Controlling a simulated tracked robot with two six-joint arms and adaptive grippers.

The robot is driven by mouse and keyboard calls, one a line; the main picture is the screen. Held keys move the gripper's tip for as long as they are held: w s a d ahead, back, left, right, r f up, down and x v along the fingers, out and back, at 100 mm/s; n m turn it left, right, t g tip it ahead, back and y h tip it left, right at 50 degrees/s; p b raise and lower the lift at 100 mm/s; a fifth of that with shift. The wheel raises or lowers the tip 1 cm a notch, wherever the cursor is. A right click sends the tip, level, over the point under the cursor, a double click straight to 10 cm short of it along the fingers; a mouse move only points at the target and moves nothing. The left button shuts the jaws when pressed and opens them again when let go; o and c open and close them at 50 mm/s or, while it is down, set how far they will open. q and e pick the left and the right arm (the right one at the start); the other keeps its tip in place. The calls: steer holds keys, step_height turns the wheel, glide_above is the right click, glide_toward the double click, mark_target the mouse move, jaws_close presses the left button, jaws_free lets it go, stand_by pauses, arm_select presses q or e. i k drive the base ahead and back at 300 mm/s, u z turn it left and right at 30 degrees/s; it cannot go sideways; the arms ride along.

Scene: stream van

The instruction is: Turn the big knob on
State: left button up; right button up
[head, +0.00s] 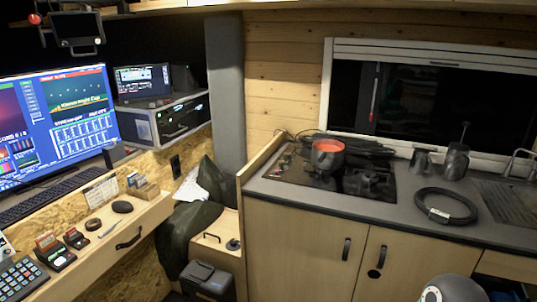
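No knob stands out clearly as the big one. Small dark controls with red marks (284,160) sit along the left edge of the black hob (340,182); they are too small to tell their setting. A round black piece (233,244) sits on the low wooden box between desk and counter, and another round black piece (374,273) is on a cabinet door under the counter. I cannot tell whether either one turns. Neither of my grippers shows in the head view.
A coiled black cable (445,206), dark mugs (455,162) and a sink (508,200) are to the right. At left, a desk holds a large monitor (58,120), keyboard (50,195) and button pad (22,279).

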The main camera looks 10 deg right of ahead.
mark_target(287, 156)
steer(key=u, duration=0.4)
steer(key=i, duration=0.95)
steer(key=u, duration=0.1)
